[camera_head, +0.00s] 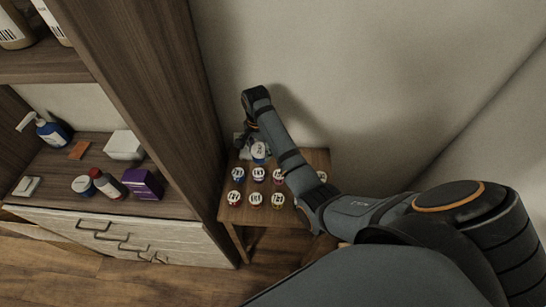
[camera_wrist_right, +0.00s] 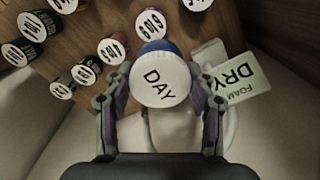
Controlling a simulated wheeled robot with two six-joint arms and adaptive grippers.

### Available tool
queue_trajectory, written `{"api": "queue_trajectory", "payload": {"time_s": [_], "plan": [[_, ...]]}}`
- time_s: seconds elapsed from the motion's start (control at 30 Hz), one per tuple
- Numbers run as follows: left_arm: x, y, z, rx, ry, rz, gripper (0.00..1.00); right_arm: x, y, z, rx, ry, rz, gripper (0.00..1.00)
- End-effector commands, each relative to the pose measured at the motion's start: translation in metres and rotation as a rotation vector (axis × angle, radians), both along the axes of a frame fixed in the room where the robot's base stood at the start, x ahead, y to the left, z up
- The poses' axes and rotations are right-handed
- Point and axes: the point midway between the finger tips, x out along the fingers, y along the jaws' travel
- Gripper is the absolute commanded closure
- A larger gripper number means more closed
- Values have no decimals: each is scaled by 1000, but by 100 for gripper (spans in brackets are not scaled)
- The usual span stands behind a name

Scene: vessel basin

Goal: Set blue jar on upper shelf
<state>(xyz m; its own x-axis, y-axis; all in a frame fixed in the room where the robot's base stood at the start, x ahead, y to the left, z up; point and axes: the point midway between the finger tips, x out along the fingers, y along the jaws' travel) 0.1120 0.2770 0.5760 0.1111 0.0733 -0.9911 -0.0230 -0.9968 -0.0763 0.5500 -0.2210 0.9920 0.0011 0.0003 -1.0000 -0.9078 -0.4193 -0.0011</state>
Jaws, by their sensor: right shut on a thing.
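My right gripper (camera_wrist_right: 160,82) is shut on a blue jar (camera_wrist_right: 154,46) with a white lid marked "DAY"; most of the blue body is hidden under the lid. In the head view this jar's lid (camera_head: 259,151) shows at the back of the small wooden table, beside my right gripper (camera_head: 249,146). I cannot tell whether the jar is lifted off the table. The upper shelf (camera_head: 42,62) of the wooden cabinet is at the top left, only partly in view. My left gripper is not in view.
Several white-lidded jars (camera_head: 256,199) stand in rows on the small table (camera_head: 285,213). A "FOAM DRY" item (camera_wrist_right: 238,83) is close beside my right finger. The lower shelf (camera_head: 62,170) holds a pump bottle, boxes and jars. The cabinet's side panel (camera_head: 150,80) stands between shelves and table.

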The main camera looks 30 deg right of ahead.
Motion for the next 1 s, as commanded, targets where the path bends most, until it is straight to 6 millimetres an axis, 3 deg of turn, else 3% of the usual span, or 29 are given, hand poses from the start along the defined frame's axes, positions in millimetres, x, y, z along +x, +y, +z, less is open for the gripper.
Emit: {"api": "queue_trajectory", "payload": {"time_s": [0.1, 0.3, 0.57, 0.77, 1.0], "plan": [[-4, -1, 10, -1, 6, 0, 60, -1, -20, -22, -1, 5, 0, 78], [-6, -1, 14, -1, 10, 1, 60, 0, -39, -48, 0, 1, 0, 78], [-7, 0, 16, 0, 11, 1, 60, -1, -47, -58, 0, 2, 1, 78], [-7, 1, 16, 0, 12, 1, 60, 0, -47, -87, 1, 2, 1, 78], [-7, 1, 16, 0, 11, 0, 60, 0, -47, -90, 0, -1, 2, 78]]}}
